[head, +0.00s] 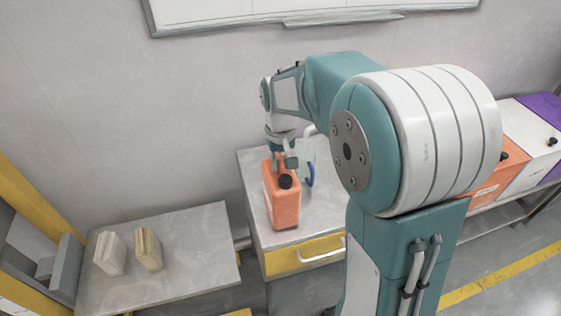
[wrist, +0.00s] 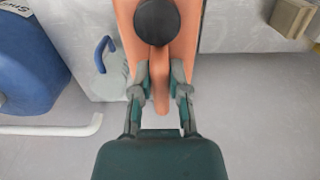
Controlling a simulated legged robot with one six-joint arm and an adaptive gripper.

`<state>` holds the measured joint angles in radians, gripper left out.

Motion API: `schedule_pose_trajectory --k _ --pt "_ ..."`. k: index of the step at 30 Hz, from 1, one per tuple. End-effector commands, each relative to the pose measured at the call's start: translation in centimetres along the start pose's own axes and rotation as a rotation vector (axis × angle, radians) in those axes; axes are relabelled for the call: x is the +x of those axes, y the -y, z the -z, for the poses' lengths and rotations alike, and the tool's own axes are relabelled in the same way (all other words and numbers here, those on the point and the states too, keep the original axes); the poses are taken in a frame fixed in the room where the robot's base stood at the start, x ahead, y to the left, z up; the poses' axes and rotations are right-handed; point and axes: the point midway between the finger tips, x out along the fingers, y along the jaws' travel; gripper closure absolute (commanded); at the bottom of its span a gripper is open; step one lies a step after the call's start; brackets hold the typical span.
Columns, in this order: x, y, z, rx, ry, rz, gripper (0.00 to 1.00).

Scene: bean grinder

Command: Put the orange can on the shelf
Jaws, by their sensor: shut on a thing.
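The orange can (head: 283,203) stands upright at the left side of a grey-topped cabinet in the head view; I cannot tell whether its base touches the top. It has a black cap. In the wrist view the orange can (wrist: 183,40) shows from above with its cap and handle. My gripper (head: 283,163) is above the can. In the wrist view my gripper (wrist: 162,85) has a finger on each side of the can's handle and is shut on it. A low grey shelf-like surface (head: 195,225) lies left of the cabinet.
Two small blocks, one whitish (head: 110,253) and one tan (head: 148,249), stand on the low surface, with free room to their right. The cabinet (head: 305,256) has a yellow drawer. A blue handle (head: 310,174) stands behind the can. More orange, white and purple containers are at the right.

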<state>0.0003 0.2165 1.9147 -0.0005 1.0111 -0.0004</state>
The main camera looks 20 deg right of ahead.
Motion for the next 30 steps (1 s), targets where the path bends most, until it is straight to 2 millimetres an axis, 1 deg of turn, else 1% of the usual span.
schedule_pose_trajectory --k 9,10,11,12,23,26,30 --pt "0.1 0.0 0.1 0.000 -0.003 0.000 1.00" --pt "0.2 0.0 0.0 0.000 -0.001 0.000 0.66" --pt "0.2 0.0 0.0 0.000 -0.001 0.000 0.52" --pt "0.2 0.0 0.0 0.000 -0.001 0.000 0.45" --pt "0.0 0.0 0.0 0.000 -0.001 0.000 0.45" --pt "-0.8 0.0 0.1 0.000 -0.003 0.000 0.45" --pt "-3.2 0.0 0.1 0.000 -0.005 0.000 0.45"
